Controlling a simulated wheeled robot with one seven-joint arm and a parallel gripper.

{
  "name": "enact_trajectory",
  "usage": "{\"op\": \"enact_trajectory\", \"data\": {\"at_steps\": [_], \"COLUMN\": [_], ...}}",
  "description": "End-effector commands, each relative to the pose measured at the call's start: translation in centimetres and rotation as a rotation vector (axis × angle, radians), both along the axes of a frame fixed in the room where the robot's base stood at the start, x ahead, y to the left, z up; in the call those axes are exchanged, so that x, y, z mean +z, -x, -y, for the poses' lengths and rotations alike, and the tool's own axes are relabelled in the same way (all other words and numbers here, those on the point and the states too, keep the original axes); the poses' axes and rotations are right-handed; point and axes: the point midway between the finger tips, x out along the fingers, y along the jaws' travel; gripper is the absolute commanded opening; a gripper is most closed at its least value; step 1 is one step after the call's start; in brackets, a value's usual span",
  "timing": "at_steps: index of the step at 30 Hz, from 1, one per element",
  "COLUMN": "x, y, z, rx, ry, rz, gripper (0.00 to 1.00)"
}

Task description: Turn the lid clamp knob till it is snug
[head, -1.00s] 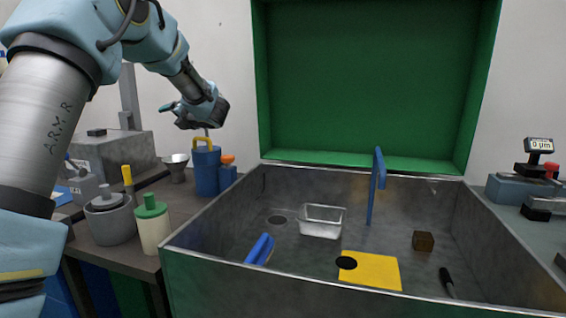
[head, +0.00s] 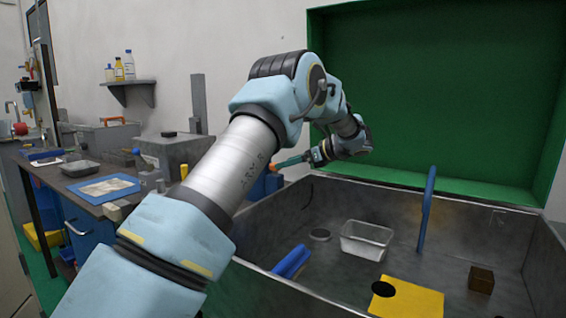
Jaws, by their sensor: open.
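I cannot pick out the lid clamp knob for certain. A small orange part (head: 273,169) on a blue body (head: 272,183) shows just behind my arm, mostly hidden by it. A grey box-like machine (head: 176,152) stands on the bench left of my arm, with a small dark knob (head: 168,134) on top. My gripper (head: 310,158) is in the air over the back left of the metal basin, touching nothing I can make out. It is small and dark here. A thin teal rod (head: 290,162) shows at its left; whether it is part of the gripper is unclear.
The metal basin (head: 262,262) holds a clear tray (head: 367,241), an upright blue bar (head: 427,210), a blue handle (head: 291,261), a yellow sheet (head: 407,299) and a brown block (head: 481,279). A blue-framed mat (head: 106,188) and a metal tray (head: 80,168) lie on the left bench.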

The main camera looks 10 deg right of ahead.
Motion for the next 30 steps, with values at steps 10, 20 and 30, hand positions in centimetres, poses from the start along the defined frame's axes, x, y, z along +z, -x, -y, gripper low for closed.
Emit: {"op": "enact_trajectory", "data": {"at_steps": [10, 20, 30], "x": [-1.1, -1.1, -1.1], "y": [-1.9, -1.9, -1.9], "z": [-2.0, -2.0, -2.0], "rx": [0.000, 0.000, 0.000], "ry": [-0.001, -0.001, -0.001], "rz": [-0.001, -0.001, -0.001], "gripper": [0.84, 0.74, 0.35]}}
